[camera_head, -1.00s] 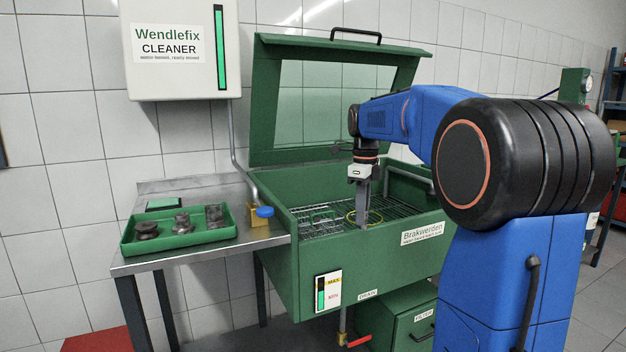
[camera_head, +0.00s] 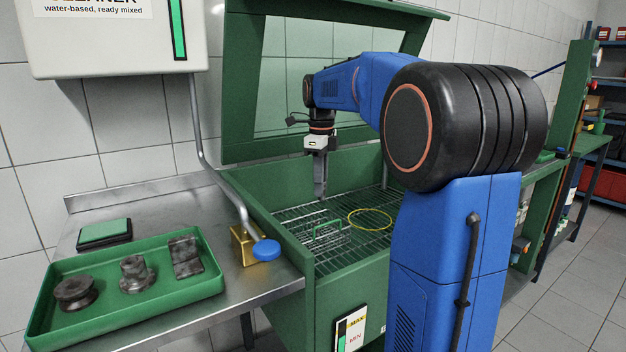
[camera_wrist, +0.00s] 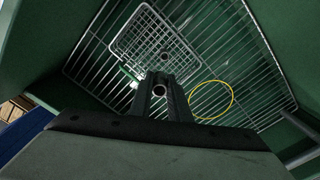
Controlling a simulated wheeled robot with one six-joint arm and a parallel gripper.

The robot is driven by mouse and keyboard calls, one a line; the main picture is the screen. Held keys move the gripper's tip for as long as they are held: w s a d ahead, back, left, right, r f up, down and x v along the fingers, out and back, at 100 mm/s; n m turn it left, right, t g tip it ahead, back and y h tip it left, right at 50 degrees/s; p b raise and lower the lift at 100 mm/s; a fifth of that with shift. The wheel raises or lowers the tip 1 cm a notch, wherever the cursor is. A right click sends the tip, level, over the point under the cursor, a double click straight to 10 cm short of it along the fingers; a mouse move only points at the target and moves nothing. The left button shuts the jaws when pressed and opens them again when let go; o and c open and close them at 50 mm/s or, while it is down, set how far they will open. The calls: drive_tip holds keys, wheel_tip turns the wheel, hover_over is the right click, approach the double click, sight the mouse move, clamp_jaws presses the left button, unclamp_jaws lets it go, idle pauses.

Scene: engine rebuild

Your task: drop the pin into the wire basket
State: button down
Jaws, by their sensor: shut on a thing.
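My gripper (camera_head: 320,194) points down inside the green washer, above its rack. In the wrist view its dark fingers (camera_wrist: 160,98) are shut on the pin (camera_wrist: 159,90), which shows end-on as a small grey ring. The pin cannot be made out in the head view. The wire basket (camera_head: 322,238), a shallow mesh tray with a green handle, sits on the rack. In the wrist view the basket (camera_wrist: 136,40) lies below and just beyond the fingertips. A small dark round thing (camera_wrist: 165,57) shows in or under its mesh; I cannot tell which.
A yellow ring (camera_head: 370,219) lies on the wire rack (camera_head: 378,238) right of the basket. The washer's green lid (camera_head: 240,90) stands open behind. On the steel bench (camera_head: 240,292) are a green tray (camera_head: 200,293) of dirty metal parts and a brass block with a blue knob (camera_head: 266,250).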

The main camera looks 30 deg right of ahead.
drive_tip(key=shift+f, duration=2.9)
drive_tip(key=c, duration=1.6)
unclamp_jaws()
wheel_tip(320, 180, up, 17)
drive_tip(key=shift+r, duration=0.2)
